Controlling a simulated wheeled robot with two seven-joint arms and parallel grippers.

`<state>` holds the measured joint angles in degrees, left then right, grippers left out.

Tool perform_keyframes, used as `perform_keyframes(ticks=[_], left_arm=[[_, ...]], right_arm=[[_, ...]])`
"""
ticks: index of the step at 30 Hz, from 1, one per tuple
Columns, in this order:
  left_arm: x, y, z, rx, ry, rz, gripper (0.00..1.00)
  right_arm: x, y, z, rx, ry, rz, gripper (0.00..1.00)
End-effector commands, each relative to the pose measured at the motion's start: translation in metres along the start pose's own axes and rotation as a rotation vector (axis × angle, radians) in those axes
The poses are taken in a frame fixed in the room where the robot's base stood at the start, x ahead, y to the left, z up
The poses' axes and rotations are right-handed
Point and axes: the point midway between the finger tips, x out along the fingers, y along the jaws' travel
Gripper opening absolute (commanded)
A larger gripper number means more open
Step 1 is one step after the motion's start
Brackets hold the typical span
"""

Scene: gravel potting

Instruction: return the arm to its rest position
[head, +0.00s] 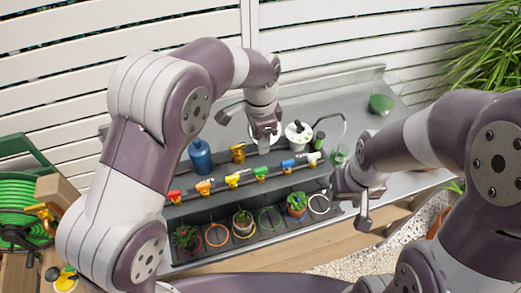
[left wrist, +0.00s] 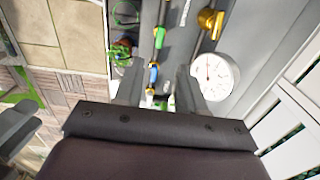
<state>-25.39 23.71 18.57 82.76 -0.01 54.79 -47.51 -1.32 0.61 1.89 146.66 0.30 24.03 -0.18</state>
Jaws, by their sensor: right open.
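My left gripper (head: 264,138) hangs over the back of the grey bench, beside a white round dial (head: 297,130). In the left wrist view its two fingers (left wrist: 160,90) stand apart with nothing held between them. The dial also shows in that view (left wrist: 214,75), just beyond one finger. My right gripper (head: 352,200) is at the front right of the bench, open, with nothing visible in it. Its fingers are partly turned away from the head view.
A blue bottle (head: 201,158) and a brass nozzle (head: 238,153) stand behind a row of coloured valves (head: 233,180). Potted plants (head: 296,203) and coloured rings (head: 217,235) line the front. A green hose reel (head: 18,205) is at left. A slatted white fence (head: 120,25) stands behind.

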Motion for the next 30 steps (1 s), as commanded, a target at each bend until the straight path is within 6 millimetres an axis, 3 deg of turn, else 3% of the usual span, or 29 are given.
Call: perform_keyframes(ticks=[3, 17, 20, 21, 23, 26, 30], left_arm=[[-0.008, 0.000, 0.000, 0.000, 0.000, 0.000, 0.39], [-0.006, 0.000, 0.000, -0.004, 0.000, 0.000, 0.39], [-0.005, -0.004, -0.004, -0.095, 0.022, -0.022, 0.39], [0.005, 0.000, 0.000, -0.177, 0.023, -0.021, 0.39], [0.016, 0.013, 0.015, -0.319, 0.026, -0.020, 0.39], [0.022, 0.030, 0.061, -0.596, 0.042, -0.027, 0.39], [0.021, 0.063, 0.139, -0.958, 0.068, -0.040, 0.39]], right_arm=[[-0.005, 0.000, -0.001, 0.000, 0.000, 0.000, 0.43], [-0.004, 0.000, 0.000, 0.000, -0.001, 0.000, 0.43], [-0.004, 0.000, 0.000, 0.000, -0.001, 0.000, 0.43], [-0.004, 0.000, 0.000, 0.000, -0.001, 0.000, 0.43], [-0.004, 0.000, 0.000, 0.000, -0.001, 0.000, 0.43], [-0.004, 0.000, 0.000, 0.000, -0.001, 0.000, 0.43], [-0.003, 0.000, 0.000, 0.000, -0.001, 0.000, 0.43]])
